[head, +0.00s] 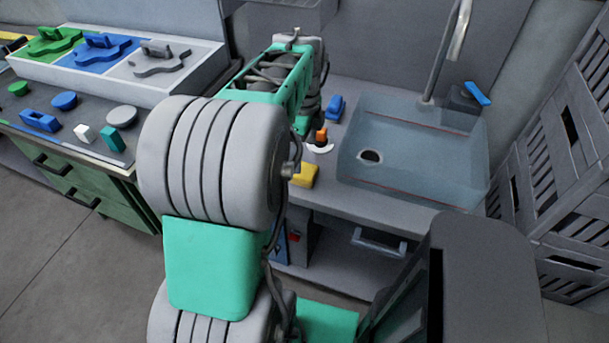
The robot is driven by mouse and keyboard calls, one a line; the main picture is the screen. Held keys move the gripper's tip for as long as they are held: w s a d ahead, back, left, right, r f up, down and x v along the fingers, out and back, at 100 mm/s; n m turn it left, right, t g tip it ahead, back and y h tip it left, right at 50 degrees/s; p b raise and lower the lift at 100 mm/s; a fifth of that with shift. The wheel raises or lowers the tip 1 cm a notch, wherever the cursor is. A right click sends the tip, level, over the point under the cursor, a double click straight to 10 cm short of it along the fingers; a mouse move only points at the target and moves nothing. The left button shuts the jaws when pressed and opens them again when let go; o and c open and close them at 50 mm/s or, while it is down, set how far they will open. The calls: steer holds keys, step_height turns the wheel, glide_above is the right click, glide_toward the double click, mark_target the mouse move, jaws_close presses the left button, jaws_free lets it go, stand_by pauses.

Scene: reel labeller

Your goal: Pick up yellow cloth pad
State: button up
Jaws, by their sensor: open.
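The yellow cloth pad (305,175) lies on the grey counter near its front edge, left of the sink. Its left end is partly covered by my arm, so its full outline does not show. My arm's large grey joints and green links fill the middle of the head view and reach over the counter. I cannot make out my gripper's fingers; they are hidden behind the arm.
A translucent basin (415,160) with a tap (447,55) takes up the counter's right. A small orange and black item with a white base (320,140) and a blue item (335,107) stand close behind the pad.

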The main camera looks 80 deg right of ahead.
mark_target(304, 170)
steer(key=f, duration=0.5)
steer(key=f+p, duration=0.1)
steer(key=f, duration=0.1)
steer(key=shift+s+a+f, duration=0.2)
steer(key=shift+a, duration=0.05)
steer(key=shift+c, duration=0.6)
steer(key=c, duration=1.3)
steer(key=shift+c, duration=0.2)
steer(key=shift+r, duration=0.15)
